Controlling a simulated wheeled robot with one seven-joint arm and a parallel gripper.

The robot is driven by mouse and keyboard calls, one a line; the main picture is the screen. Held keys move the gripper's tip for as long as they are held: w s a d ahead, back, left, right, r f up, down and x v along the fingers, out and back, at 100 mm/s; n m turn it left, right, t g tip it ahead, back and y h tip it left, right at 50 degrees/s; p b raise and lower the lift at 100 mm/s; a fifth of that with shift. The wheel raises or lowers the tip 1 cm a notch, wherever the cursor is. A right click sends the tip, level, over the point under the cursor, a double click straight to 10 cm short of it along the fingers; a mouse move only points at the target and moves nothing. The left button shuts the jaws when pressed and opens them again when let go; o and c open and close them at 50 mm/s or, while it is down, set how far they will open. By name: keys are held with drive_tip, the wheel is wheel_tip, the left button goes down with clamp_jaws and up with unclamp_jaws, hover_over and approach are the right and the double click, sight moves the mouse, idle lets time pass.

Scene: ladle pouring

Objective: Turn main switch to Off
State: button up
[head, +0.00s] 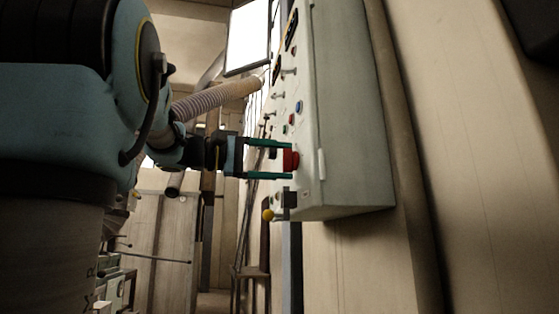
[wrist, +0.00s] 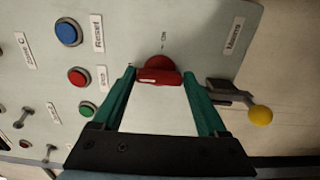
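The main switch is a red rotary knob (wrist: 158,71) on the pale control panel (wrist: 215,65), with an "ON" mark beside it. In the head view the red knob (head: 291,160) sticks out from the panel face near its lower end. My gripper (wrist: 160,78) is open, its two green fingers spread on either side of the knob. In the head view my gripper (head: 285,160) reaches the panel from the left, fingertips above and below the knob. Some gap shows between knob and fingers; I cannot tell whether either finger touches it.
A yellow ball-ended lever (wrist: 259,115) sits right of the fingers; it also shows below the gripper in the head view (head: 268,215). A blue button (wrist: 68,32) and a red button (wrist: 78,77) lie to the left. A ribbed hose (head: 215,100) runs above the arm.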

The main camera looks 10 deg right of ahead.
drive_tip(key=o, duration=0.3)
drive_tip(key=shift+o, duration=0.2)
drive_tip(key=s+a+b, duration=0.1)
drive_tip(key=a, duration=0.9)
drive_tip(key=shift+s+a, duration=0.2)
drive_tip(key=shift+a, duration=0.15)
